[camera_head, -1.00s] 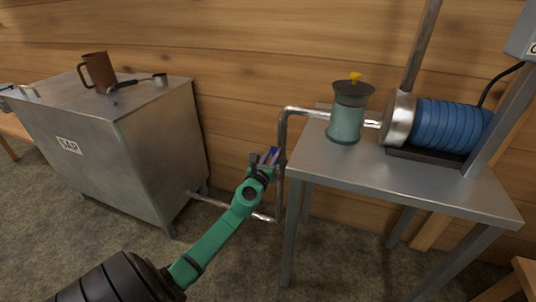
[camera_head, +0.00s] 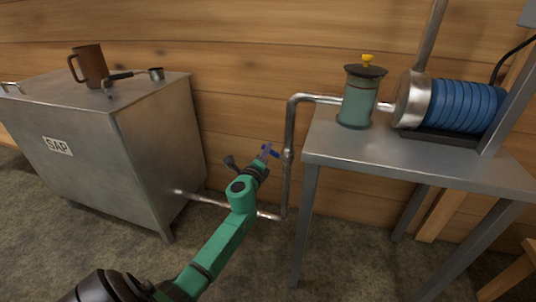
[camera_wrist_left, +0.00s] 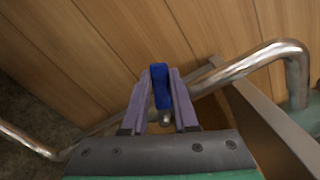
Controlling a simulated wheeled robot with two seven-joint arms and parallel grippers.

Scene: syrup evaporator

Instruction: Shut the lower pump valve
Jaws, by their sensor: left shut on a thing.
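The lower pump valve shows a blue lever handle (camera_head: 272,152) on the vertical steel pipe (camera_head: 289,150) left of the pump table. My left gripper (camera_head: 265,155) comes in from the lower left and is at the handle. In the left wrist view the blue handle (camera_wrist_left: 160,86) stands between the two purple-grey fingers of the left gripper (camera_wrist_left: 160,90), which is shut on it. A round metal piece shows just below the handle. The valve body is largely hidden by the gripper. My right gripper is not in view.
A grey metal table (camera_head: 390,153) carries a green canister (camera_head: 358,98) with a yellow knob and a blue pump motor (camera_head: 465,106). The SAP tank (camera_head: 95,140) stands left, with a brown mug (camera_head: 90,66) and a ladle on top. The wooden wall is close behind the pipe.

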